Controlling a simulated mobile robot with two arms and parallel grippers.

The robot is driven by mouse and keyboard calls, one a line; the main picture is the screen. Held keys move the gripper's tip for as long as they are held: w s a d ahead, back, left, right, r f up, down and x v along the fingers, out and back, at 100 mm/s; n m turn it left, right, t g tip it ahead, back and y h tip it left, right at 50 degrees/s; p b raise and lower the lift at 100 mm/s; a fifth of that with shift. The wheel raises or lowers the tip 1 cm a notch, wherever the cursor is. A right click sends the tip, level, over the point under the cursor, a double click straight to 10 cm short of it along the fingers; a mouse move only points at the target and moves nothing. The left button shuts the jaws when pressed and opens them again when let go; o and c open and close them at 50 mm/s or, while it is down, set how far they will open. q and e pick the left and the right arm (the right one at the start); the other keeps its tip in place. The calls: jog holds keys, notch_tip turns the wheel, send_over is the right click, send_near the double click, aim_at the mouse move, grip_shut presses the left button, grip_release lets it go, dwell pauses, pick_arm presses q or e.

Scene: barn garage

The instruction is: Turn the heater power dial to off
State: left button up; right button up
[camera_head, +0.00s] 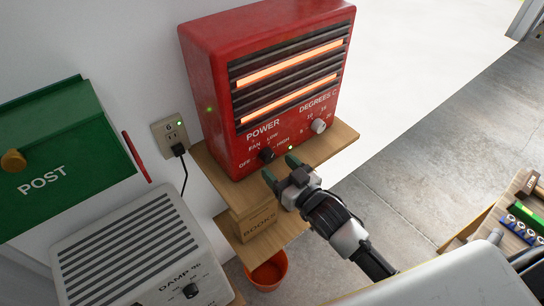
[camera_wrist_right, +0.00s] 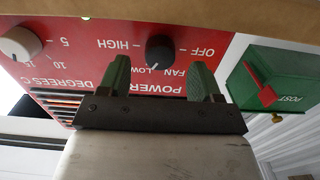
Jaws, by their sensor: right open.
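The red heater (camera_head: 268,85) stands on a wooden shelf, its slots glowing orange and a small green light lit on its front. Its black power dial (camera_head: 266,155) is at the lower left of the front, with OFF, FAN, LOW and HIGH around it. In the right wrist view, which is upside down, the pointer of the black dial (camera_wrist_right: 160,50) appears aimed at LOW. My right gripper (camera_head: 281,167) is open and empty, just in front of the dial. Its green fingers (camera_wrist_right: 160,78) lie to either side of the dial; contact is not clear. My left gripper is out of view.
A white degrees dial (camera_head: 318,126) sits right of the power dial. The wooden shelf (camera_head: 342,138) projects below the heater, above a Books box (camera_head: 258,224). A green post box (camera_head: 60,160) and a white dehumidifier (camera_head: 140,255) are left. An orange pot (camera_head: 268,272) stands below.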

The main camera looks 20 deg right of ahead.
aim_at(270, 160)
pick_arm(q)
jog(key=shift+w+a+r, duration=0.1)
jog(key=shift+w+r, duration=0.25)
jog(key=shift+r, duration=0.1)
pick_arm(e)
jog(key=shift+x, duration=1.6)
jog(key=c, duration=0.9)
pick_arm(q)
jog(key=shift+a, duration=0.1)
